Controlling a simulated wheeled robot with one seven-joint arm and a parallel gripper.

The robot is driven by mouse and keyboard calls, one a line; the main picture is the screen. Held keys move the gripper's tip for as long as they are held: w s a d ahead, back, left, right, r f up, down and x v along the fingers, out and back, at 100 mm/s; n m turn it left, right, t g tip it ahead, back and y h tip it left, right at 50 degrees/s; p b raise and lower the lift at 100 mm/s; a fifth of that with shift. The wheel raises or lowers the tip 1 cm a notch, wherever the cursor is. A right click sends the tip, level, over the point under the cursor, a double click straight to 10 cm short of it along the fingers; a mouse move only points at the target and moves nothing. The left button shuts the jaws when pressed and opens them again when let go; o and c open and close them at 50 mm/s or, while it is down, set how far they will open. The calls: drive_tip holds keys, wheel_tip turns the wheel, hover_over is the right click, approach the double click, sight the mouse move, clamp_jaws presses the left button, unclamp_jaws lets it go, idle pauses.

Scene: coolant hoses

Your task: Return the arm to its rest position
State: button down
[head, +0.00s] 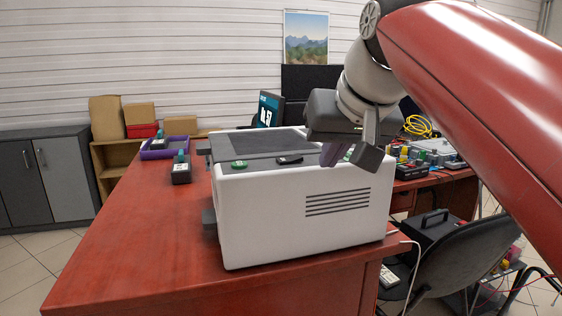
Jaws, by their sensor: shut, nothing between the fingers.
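My gripper (364,155) hangs at the end of my arm, right of centre in the head view. Its dark fingers point down in front of the right part of the white machine's top. They appear shut, with nothing seen held in them. The white machine (290,220) has a dark top panel and side vents, and stands at the near end of the red-brown table (135,240). A green item (239,164) and a black item (290,159) are on its top. I cannot tell whether my gripper touches the machine.
A purple tray (152,154) and a small dark device (181,172) are on the table's left side. A screen (268,110) stands behind the machine. A black chair (465,255) and a desk with electronics (440,155) are at the right. The table's front left is clear.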

drive_tip(key=s+d+f, duration=0.2)
drive_tip(key=s+f, duration=0.2)
drive_tip(key=f, duration=0.6)
drive_tip(key=s+d+f+m+g+h, duration=0.1)
drive_tip(key=s+d+f, duration=0.2)
drive_tip(key=f, duration=0.7)
drive_tip(key=s+d+f+g+h, duration=0.1)
drive_tip(key=s+d+f, duration=0.1)
drive_tip(key=s+f, duration=0.5)
wheel_tip(320, 180, down, 3)
drive_tip(key=shift+d+f+m, duration=0.2)
drive_tip(key=shift+d+m, duration=0.05)
drive_tip(key=shift+m, duration=0.05)
